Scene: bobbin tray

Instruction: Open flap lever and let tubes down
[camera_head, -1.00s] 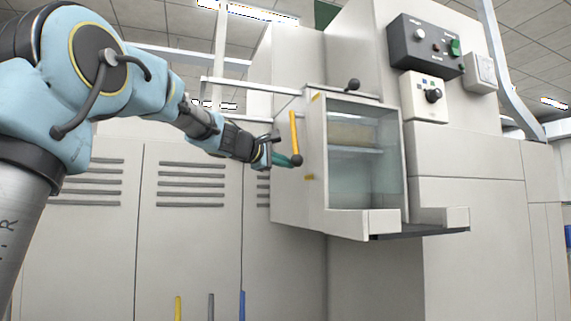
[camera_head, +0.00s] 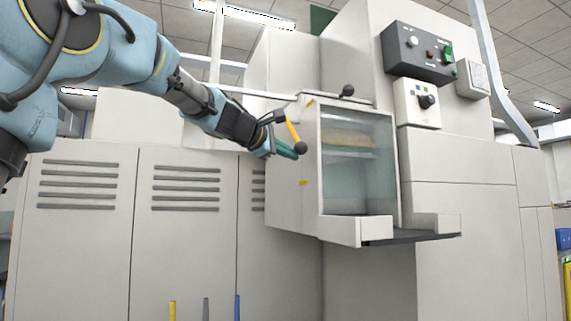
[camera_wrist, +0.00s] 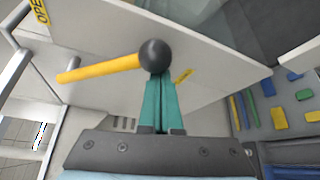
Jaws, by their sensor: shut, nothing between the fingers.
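The flap lever (camera_head: 292,130) is a yellow bar with a black ball knob (camera_head: 300,148), on the left side of the white box (camera_head: 295,190). It slants down to the right. In the wrist view the lever (camera_wrist: 100,67) runs across, with its knob (camera_wrist: 155,54) at the right end. My gripper (camera_head: 290,151) is shut and empty. Its teal fingers (camera_wrist: 158,82) have their tips right at the underside of the knob, seemingly touching it. Pale yellowish tubes (camera_head: 345,138) show dimly behind the box's clear front window, above a light ledge; single tubes cannot be told apart.
An open-topped outlet tray (camera_head: 340,230) juts out below the window. A control panel (camera_head: 420,52) is at the upper right. Grey cabinets (camera_head: 90,240) stand behind my arm. A second black knob (camera_head: 348,90) sits on top of the box. A yellow label (camera_wrist: 38,10) shows partly in the wrist view.

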